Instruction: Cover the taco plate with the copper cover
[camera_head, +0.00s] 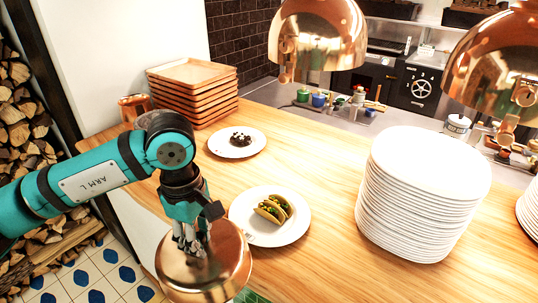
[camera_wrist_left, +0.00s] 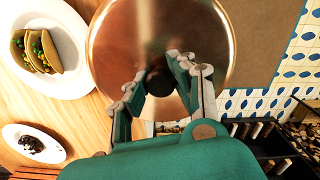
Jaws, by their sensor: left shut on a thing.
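The taco plate (camera_head: 292,229) is white and lies on the wooden counter with tacos (camera_head: 272,208) on it. It also shows at the upper left of the left wrist view (camera_wrist_left: 76,75). The copper cover (camera_head: 207,272) is a round dome to the left of and nearer than the plate, at the counter's near edge. My left gripper (camera_head: 196,240) is above the dome. In the left wrist view its fingers (camera_wrist_left: 160,84) are shut on the dome's dark knob. The dome's underside is hidden. My right gripper is not in view.
A white plate with dark food (camera_head: 221,148) lies behind the taco plate. A tall stack of white plates (camera_head: 420,205) stands to the right. Stacked wooden trays (camera_head: 195,112) stand at the back left. Copper lamps (camera_head: 318,40) hang above the counter.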

